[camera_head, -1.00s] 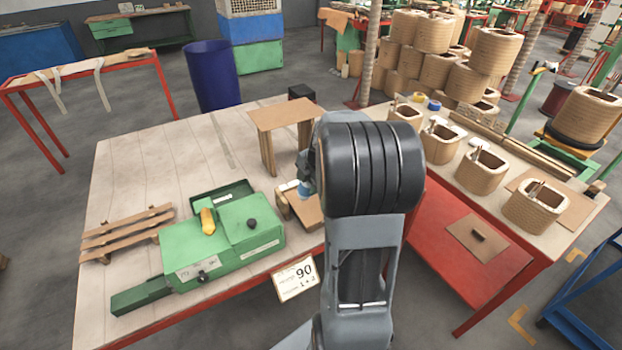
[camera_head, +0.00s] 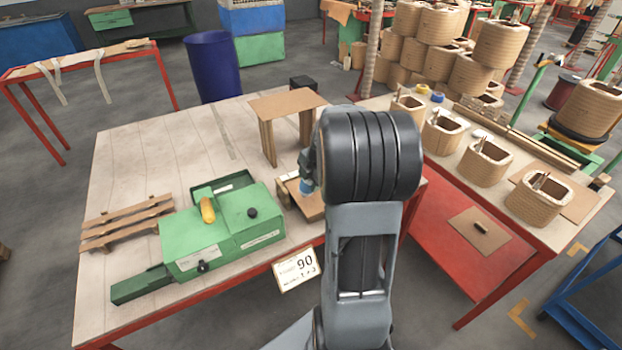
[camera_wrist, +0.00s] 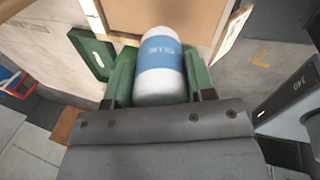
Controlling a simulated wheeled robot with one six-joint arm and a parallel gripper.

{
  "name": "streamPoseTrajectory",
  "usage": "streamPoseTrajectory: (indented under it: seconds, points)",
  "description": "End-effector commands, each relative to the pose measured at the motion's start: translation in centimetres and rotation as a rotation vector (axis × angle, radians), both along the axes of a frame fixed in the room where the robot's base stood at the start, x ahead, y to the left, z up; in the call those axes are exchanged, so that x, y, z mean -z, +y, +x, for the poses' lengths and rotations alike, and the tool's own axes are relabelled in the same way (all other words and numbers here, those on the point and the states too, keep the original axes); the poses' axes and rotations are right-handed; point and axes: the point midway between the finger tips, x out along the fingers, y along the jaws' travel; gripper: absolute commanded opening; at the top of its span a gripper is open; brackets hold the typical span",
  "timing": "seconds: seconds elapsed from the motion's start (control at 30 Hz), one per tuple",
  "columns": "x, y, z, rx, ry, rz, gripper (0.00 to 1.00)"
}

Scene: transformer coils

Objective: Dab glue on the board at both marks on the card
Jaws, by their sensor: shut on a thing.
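A white glue bottle (camera_wrist: 160,95) with a blue label sits between the green fingers of my gripper (camera_wrist: 158,72) in the wrist view. The fingers are shut on its sides. In the head view, a small blue part of the bottle (camera_head: 306,186) shows beside my dark wrist, over the brown board (camera_head: 311,207). The board (camera_wrist: 165,15) lies beyond the bottle in the wrist view. I cannot tell whether the bottle touches it. The card (camera_head: 296,269) hangs at the table's front edge, reading 90 above smaller, unclear text. My arm hides part of the board.
A green machine (camera_head: 222,228) with a yellow handle stands left of the board. A small wooden stand (camera_head: 285,104) rises behind it. A wooden pallet (camera_head: 127,222) lies at the left. Several wound coils (camera_head: 487,162) stand on the right table. The table's back left is clear.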

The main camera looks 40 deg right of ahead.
Motion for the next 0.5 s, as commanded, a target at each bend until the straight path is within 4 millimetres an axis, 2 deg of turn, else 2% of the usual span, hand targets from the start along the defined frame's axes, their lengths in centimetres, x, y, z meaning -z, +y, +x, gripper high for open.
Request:
streamPoseTrajectory:
  seconds: [0.5]
  points:
    - [0.39,-0.01,0.02,0.0,-0.001,0.0,0.23]
